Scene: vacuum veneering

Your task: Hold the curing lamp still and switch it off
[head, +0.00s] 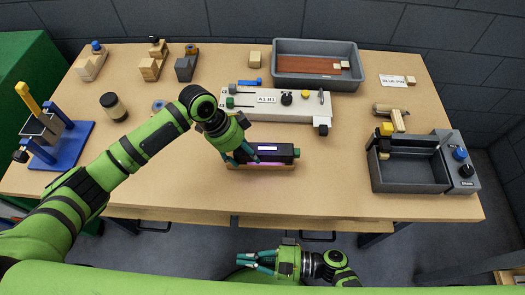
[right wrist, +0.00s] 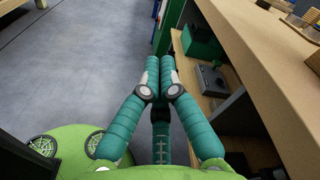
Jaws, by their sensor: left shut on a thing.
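The curing lamp (head: 275,153) is a long black box near the table's front edge, in the middle of the head view. A purple-pink glow shows along its lower front, and a small green part is at its right end. My left gripper (head: 247,156) is shut on the lamp's left part from above; the arm hides some of that end. My right gripper (head: 256,260) is low in front of the table, away from the lamp. Its teal fingers (right wrist: 160,72) are together and empty in the right wrist view.
The wooden table (head: 340,185) is clear right of the lamp. Behind it is a pale fixture (head: 245,103) with knobs. A grey tray (head: 290,72) stands at the back, a grey bin unit (head: 410,178) at right, a blue-based press (head: 62,145) at left.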

